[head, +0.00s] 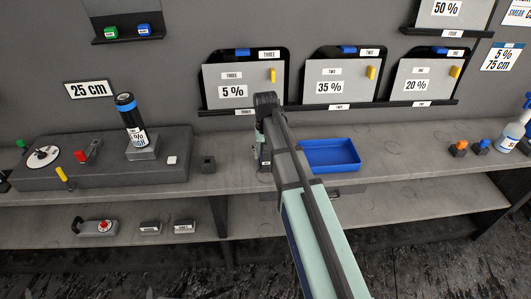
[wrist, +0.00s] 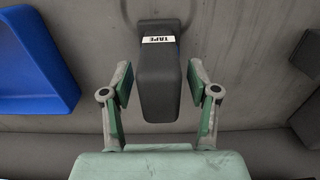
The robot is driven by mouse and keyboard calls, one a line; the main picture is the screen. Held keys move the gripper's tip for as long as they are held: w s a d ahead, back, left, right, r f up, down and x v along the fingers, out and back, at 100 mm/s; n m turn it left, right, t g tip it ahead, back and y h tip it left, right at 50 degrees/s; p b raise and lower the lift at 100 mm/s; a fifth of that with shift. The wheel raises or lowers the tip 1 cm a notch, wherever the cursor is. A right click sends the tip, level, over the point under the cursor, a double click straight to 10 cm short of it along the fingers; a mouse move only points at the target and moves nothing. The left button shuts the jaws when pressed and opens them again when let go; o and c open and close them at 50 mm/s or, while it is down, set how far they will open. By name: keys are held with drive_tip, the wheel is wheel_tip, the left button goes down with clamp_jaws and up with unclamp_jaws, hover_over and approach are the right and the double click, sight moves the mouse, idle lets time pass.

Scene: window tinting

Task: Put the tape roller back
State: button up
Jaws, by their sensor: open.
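A dark block with a white TAPE label (wrist: 158,88) stands on the grey bench in the wrist view. I cannot tell whether it is the tape roller itself or its holder. My gripper (wrist: 159,78) is open, with one finger on each side of the block and a visible gap at the right finger. In the head view my gripper (head: 263,142) is low over the bench, left of the blue tray, and my arm hides much of this spot. A small white label (head: 265,164) shows just below the fingers.
An empty blue tray (head: 329,155) lies close beside my gripper; it also shows in the wrist view (wrist: 35,65). A small dark block (head: 208,164) stands to the left. A dark console (head: 105,175) bears an upright film roll (head: 130,118). Film panels line the wall behind.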

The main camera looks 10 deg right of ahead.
wheel_tip(320, 180, up, 12)
drive_tip(key=shift+r+b, duration=0.1)
drive_tip(key=shift+b, duration=1.05)
